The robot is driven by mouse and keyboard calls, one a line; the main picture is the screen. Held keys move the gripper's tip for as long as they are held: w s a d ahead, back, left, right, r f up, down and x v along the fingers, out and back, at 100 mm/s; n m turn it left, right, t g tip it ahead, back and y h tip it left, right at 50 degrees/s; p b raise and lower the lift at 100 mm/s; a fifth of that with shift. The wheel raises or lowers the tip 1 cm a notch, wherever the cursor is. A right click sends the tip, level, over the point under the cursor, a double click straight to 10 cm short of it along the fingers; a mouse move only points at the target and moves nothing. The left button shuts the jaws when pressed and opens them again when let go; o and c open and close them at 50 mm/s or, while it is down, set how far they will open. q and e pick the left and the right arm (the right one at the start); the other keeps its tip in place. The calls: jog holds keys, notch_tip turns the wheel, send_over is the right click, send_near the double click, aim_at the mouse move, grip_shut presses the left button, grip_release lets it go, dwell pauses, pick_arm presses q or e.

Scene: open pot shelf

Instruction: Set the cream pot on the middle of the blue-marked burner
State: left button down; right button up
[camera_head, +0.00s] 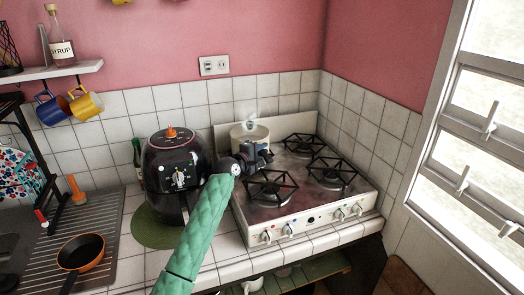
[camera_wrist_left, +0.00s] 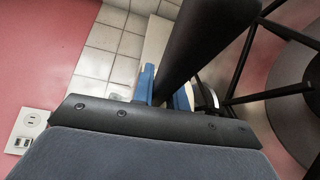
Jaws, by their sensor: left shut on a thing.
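The cream pot (camera_head: 243,132) is at the back left burner of the stove (camera_head: 284,215). I cannot tell whether it rests on the grate or hangs just above it. My left gripper (camera_head: 262,152) is in front of the pot and hides part of it and of that burner. In the left wrist view its blue fingertips (camera_wrist_left: 163,92) are shut on a thick dark handle (camera_wrist_left: 205,40). The pot's body is not clearly seen there. A blue mark shows by a front knob (camera_head: 289,230); which burner it marks is not clear. My right gripper is not in view.
Three other burners show bare black grates: front left (camera_head: 269,188), front right (camera_head: 331,175) and back right (camera_head: 303,146). A black air fryer (camera_head: 172,175) stands close left of the stove. An orange-rimmed pan (camera_head: 82,252) is at the lower left. The tiled wall closes off the back.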

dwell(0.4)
pick_arm(q)
jog(key=c, duration=1.3)
grip_release()
jog(key=shift+f, duration=0.25)
jog(key=shift+r, duration=0.15)
jog(key=shift+s+a, duration=0.1)
jog(key=shift+s, duration=0.05)
jog(key=shift+b+v, duration=1.55)
jog(key=shift+v, duration=2.2)
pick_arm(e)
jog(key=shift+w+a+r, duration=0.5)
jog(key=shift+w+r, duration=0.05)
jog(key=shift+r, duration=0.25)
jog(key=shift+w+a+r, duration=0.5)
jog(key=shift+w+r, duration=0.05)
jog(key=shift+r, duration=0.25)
pick_arm(q)
jog(key=shift+r, duration=0.15)
